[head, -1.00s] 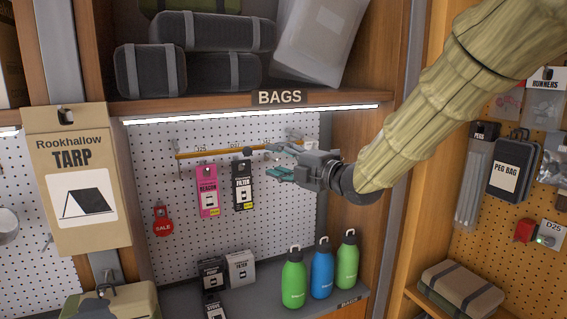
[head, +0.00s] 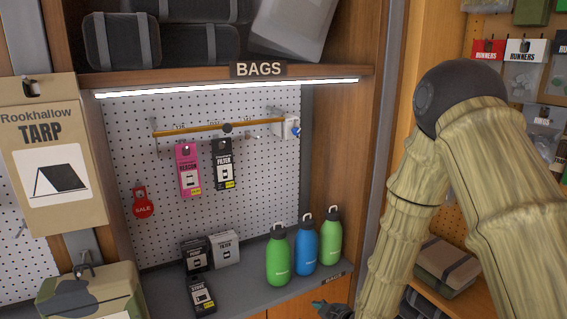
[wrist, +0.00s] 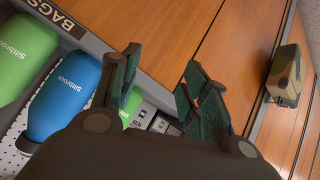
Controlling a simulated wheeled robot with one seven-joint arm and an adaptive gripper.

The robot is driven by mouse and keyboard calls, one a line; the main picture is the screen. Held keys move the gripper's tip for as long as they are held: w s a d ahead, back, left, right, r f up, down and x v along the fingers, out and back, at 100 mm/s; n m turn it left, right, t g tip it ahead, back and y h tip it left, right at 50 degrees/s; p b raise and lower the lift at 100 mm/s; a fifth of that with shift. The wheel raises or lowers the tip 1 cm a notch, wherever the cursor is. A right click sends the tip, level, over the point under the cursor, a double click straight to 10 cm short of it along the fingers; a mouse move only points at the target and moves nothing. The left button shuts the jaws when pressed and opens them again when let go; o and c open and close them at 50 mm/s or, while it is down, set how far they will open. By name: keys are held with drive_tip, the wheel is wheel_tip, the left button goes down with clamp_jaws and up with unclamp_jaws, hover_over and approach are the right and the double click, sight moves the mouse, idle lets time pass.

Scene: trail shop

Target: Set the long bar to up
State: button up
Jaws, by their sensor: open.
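The long bar (head: 190,128) is orange-brown and lies almost level across the upper pegboard under the BAGS sign. Its right end meets a white bracket (head: 291,128) with a blue spot. A dark round piece sits near its middle. My gripper (wrist: 160,92) is open and empty in the wrist view, its teal fingers apart above the cabinet front near the bottles. In the head view only a bit of it shows at the bottom edge, well below the bar and apart from it. The bar is not in the wrist view.
A pink packet (head: 188,170) and a black FILTER packet (head: 222,165) hang below the bar. A red SALE tag (head: 142,203) hangs left. Green and blue bottles (head: 305,250) and small boxes (head: 224,249) stand on the shelf. A TARP package (head: 55,160) hangs in front at left.

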drive_tip(key=s+d+f+m+g+h, duration=0.2)
drive_tip(key=s+d+f+m, duration=0.25)
drive_tip(key=s+f, duration=0.65)
drive_tip(key=s+d+f+m+g+h, duration=0.1)
drive_tip(key=s+d+f+m+g, duration=0.1)
drive_tip(key=s, duration=0.7)
drive_tip(key=s+d+f+m+g+h+b, duration=0.1)
drive_tip(key=s+d+f+m+g, duration=0.1)
drive_tip(key=s+d+f, duration=0.2)
drive_tip(key=s+d+f+m+g+h+b, duration=0.1)
drive_tip(key=s+d+f+m+g, duration=0.1)
drive_tip(key=s+f, duration=0.6)
drive_tip(key=s+d+m, duration=0.1)
drive_tip(key=s, duration=0.5)
drive_tip(key=shift+s+d, duration=0.15)
